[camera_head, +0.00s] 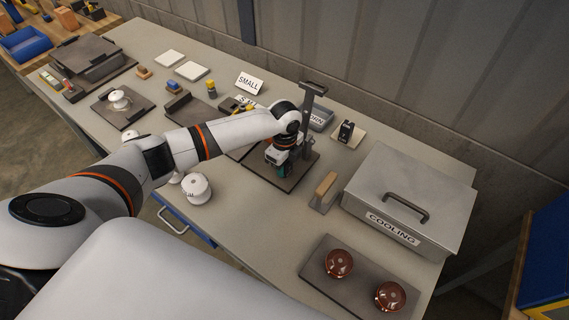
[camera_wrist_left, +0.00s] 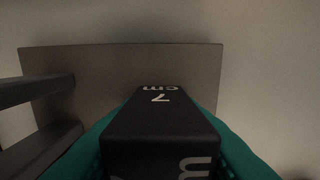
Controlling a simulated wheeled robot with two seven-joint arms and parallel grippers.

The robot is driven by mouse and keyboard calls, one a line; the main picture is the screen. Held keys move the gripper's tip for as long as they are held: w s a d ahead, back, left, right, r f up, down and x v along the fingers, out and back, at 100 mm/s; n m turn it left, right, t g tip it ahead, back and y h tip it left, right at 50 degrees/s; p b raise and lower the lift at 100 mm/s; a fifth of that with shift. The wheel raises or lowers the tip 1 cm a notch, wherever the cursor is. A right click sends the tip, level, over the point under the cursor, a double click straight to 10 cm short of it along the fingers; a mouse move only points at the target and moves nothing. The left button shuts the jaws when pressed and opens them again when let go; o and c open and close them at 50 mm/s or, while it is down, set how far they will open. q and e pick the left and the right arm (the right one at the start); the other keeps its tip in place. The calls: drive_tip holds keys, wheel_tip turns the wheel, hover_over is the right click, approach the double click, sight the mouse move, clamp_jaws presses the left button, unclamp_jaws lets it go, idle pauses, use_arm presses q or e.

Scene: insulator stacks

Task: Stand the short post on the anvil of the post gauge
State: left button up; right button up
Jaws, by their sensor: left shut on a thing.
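My left gripper (camera_head: 284,168), with teal fingers, is over the base plate of the post gauge. It is shut on a black post (camera_wrist_left: 160,128) marked "7 cm", seen end-on in the left wrist view; in the head view the gripper and arm largely hide this post. The post gauge has a tall dark column (camera_head: 308,118) with a head on top and a flat dark base plate (camera_head: 264,171). The plate also shows in the left wrist view (camera_wrist_left: 110,68), with dark bars at left. The anvil is hidden, and I cannot tell whether the post touches it. My right gripper is not in view.
A black block (camera_head: 346,131) stands on a pale pad behind the gauge. A grey COOLING box (camera_head: 410,195) and a wood-topped block (camera_head: 324,190) are to the right. Brown insulators (camera_head: 339,263) sit on a front tray. White insulators (camera_head: 197,188) stand below my arm. The front-middle tabletop is clear.

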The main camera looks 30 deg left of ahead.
use_arm(q)
drive_tip(key=shift+f, duration=0.1)
drive_tip(key=o, duration=1.1)
drive_tip(key=shift+r, duration=0.5)
wheel_tip(320, 180, up, 11)
drive_tip(key=shift+f+b, duration=0.2)
drive_tip(key=shift+b, duration=1.05)
drive_tip(key=shift+r, duration=0.4)
